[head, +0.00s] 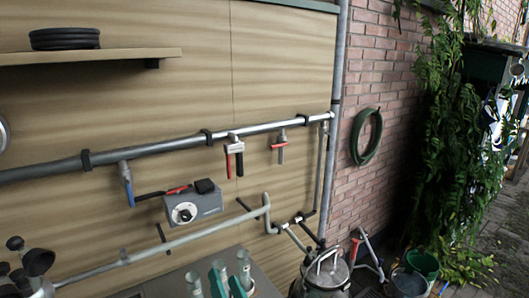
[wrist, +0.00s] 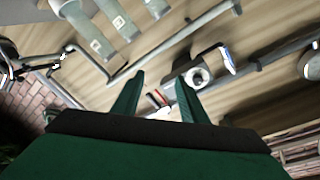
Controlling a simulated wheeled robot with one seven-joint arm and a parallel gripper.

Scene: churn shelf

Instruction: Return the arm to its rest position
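In the wrist view my gripper (wrist: 155,80) shows as two dark green fingers standing well apart. It is open, with nothing held between the fingertips. The red-handled valves (wrist: 156,98) show in the gap between the fingers, behind them. A grey box with a dial (wrist: 195,76) lies beyond the right finger, apart from it. In the head view two teal pieces (head: 220,276) stand at the bottom edge; I cannot tell whether they are my fingers. Most of my arm is out of view.
A wall pipe (head: 170,148) carries a blue-handled valve (head: 127,185) and red-handled valves (head: 234,158). The dial box (head: 192,206) sits below it. Clear tubes (head: 244,268) stand low in front. A metal churn (head: 325,272) and green bucket (head: 423,264) stand right. A shelf (head: 90,56) juts out upper left.

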